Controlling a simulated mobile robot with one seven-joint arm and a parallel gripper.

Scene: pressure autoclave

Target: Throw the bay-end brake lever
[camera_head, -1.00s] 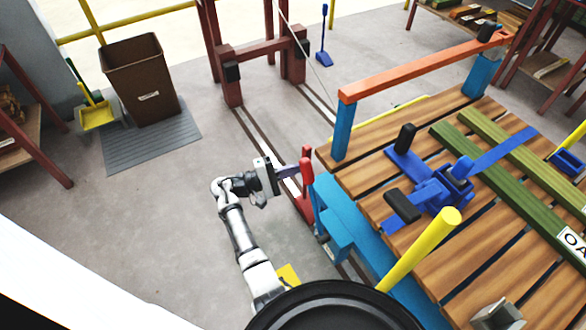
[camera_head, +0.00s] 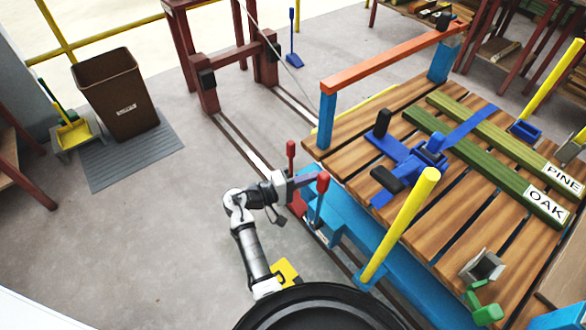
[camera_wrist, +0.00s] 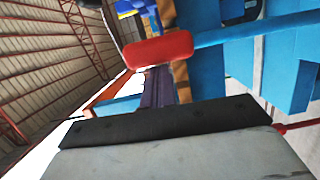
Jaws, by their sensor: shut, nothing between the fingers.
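A lever with a red grip (camera_head: 322,183) on a blue shaft stands at the near left end of the blue cart frame (camera_head: 345,217). Its red grip shows large in the wrist view (camera_wrist: 160,50), with the blue shaft running right. A second red-topped upright (camera_head: 291,150) stands just behind, over a red base (camera_head: 297,203) by the floor rail. My gripper (camera_head: 306,180) is shut and empty, its purple fingers beside the blue-shafted lever's grip. In the wrist view the fingers (camera_wrist: 158,90) lie just below the grip; whether they touch it is unclear.
The cart's slatted wooden deck (camera_head: 350,140) carries green beams (camera_head: 480,160), a blue clamp (camera_head: 410,160) and an orange rail (camera_head: 385,58). A yellow post (camera_head: 402,225) rises near my arm. A brown bin (camera_head: 118,95) stands left; the floor between is clear.

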